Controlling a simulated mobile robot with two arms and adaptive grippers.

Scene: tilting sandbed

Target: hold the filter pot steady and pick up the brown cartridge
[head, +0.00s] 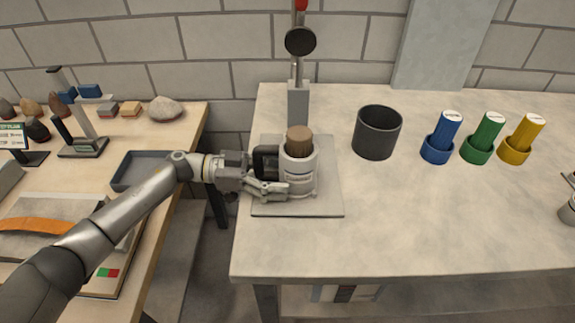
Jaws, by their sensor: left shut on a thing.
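The filter pot (298,183) is a pale cylinder with a label and a dark handle on its left. It stands upright on a square grey plate (320,207) on the right-hand table. The brown cartridge (299,141) sits in the pot, its ribbed top standing above the rim and its lower part hidden. My left gripper (274,183) comes in from the left and is shut on the filter pot at its handle side; the exact finger contact is hard to see. Of my right arm only a sliver (569,208) shows at the right edge, too little to tell its jaw state.
An empty dark grey bin (377,132) stands right of the pot. Blue (442,137), green (484,138) and yellow (521,139) cartridges lean in matching cups. A grey post (298,102) stands behind the pot. The table's front is clear. The left table holds stones and a tray (130,172).

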